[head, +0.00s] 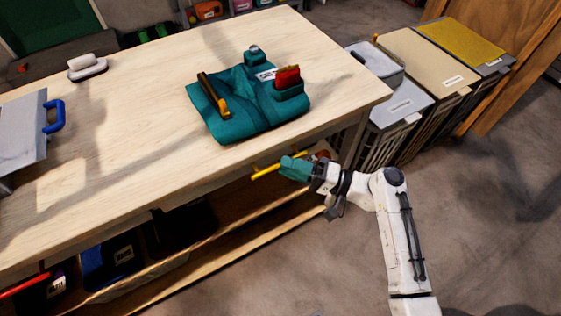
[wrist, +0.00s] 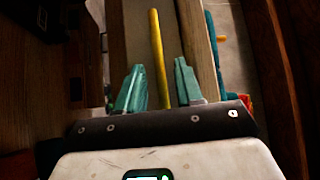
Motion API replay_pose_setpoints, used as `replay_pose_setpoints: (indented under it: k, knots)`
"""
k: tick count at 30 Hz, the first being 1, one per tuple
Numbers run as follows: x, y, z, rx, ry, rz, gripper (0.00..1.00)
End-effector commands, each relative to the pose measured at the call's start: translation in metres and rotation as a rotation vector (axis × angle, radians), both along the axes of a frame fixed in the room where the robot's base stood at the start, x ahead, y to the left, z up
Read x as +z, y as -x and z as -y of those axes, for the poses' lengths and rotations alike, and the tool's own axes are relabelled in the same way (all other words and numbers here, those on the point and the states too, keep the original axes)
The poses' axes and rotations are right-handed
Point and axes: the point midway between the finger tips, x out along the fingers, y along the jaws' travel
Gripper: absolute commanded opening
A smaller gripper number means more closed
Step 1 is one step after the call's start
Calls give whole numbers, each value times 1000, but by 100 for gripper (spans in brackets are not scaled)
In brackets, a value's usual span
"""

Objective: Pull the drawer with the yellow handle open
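The yellow handle (head: 265,172) is a thin bar under the front edge of the workbench, near its right end. In the wrist view the yellow handle (wrist: 158,45) runs lengthwise between my two teal fingers, with the pale drawer front (wrist: 136,32) behind it. My gripper (head: 289,166) is at the handle's right end in the head view. In the wrist view my gripper (wrist: 159,66) is open, with a gap on each side of the bar. No open drawer gap shows; the drawer front is mostly hidden below the tabletop in the head view.
The workbench top (head: 130,130) holds a teal tool bag (head: 235,120), a white brush-like item (head: 88,68) and a grey board with a blue handle (head: 22,130). A lower shelf (head: 225,243) carries bins. Grey bins (head: 395,115) stand right. Floor (head: 490,220) is clear at right.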

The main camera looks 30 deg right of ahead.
Motion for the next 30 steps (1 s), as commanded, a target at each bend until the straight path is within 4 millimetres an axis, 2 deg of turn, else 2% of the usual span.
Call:
replay_pose_setpoints:
  k: [6, 17, 28, 30]
  knots:
    - [3, -16, -16, 1, 0, 0, 36]
    - [3, -19, -20, 1, 1, -1, 36]
    - [3, -19, -20, 1, 1, -1, 2]
    - [3, -19, -20, 1, 1, -1, 0]
